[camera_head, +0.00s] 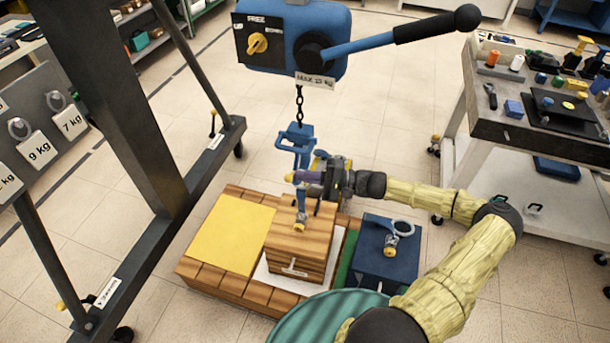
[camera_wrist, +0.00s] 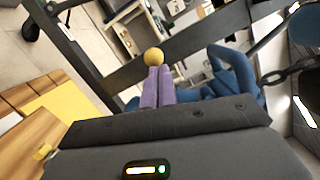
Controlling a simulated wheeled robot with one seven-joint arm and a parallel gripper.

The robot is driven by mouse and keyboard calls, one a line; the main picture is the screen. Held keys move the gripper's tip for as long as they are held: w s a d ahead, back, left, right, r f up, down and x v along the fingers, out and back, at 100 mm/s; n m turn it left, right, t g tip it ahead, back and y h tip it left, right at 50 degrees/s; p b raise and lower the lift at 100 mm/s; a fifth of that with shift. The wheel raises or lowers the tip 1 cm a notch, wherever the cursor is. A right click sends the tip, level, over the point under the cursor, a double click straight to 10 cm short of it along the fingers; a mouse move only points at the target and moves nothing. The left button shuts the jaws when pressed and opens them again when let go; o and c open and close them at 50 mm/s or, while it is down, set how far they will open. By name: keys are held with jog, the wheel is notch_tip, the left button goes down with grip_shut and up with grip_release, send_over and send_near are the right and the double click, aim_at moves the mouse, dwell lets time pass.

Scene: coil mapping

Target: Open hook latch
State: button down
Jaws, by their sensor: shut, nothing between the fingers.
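The blue hook (camera_head: 296,142) hangs on a chain from the blue hoist above the wooden block (camera_head: 303,245). In the wrist view the blue hook (camera_wrist: 232,75) is right of and partly behind the fingers. My gripper (camera_head: 299,176) has purple fingers pointing left at the hook's lower part. In the wrist view my gripper (camera_wrist: 159,70) has its fingers together, with nothing between them. A small yellow ball (camera_wrist: 153,57) is right at the fingertips; it also shows in the head view (camera_head: 289,178). I cannot tell whether they touch. The hook's latch is not clearly distinguishable behind my gripper.
The hoist (camera_head: 290,35) has a long lever reaching right. The wooden block stands on a pallet (camera_head: 205,265) beside a yellow plate (camera_head: 235,232). A dark blue block (camera_head: 385,262) with a ring stands right. A dark frame post (camera_head: 125,110) stands left, a tool bench (camera_head: 500,105) right.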

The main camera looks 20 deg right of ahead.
jog(key=shift+s+a+r+m+p, duration=0.1)
jog(key=shift+s+r+m+p, duration=0.05)
jog(key=shift+r+m+p, duration=0.25)
jog(key=r+m+p, duration=0.1)
jog(key=m+p, duration=0.1)
jog(key=r+m+t+p, duration=0.1)
jog(key=m+p, duration=0.1)
jog(key=m, duration=0.1)
jog(key=s+r+m+t+p, duration=0.1)
jog(key=r+m, duration=0.1)
jog(key=shift+a+y+p, duration=0.2)
jog(key=shift+y+p, duration=0.1)
jog(key=shift+p, duration=0.1)
jog(key=shift+w, duration=0.1)
dwell(0.9)
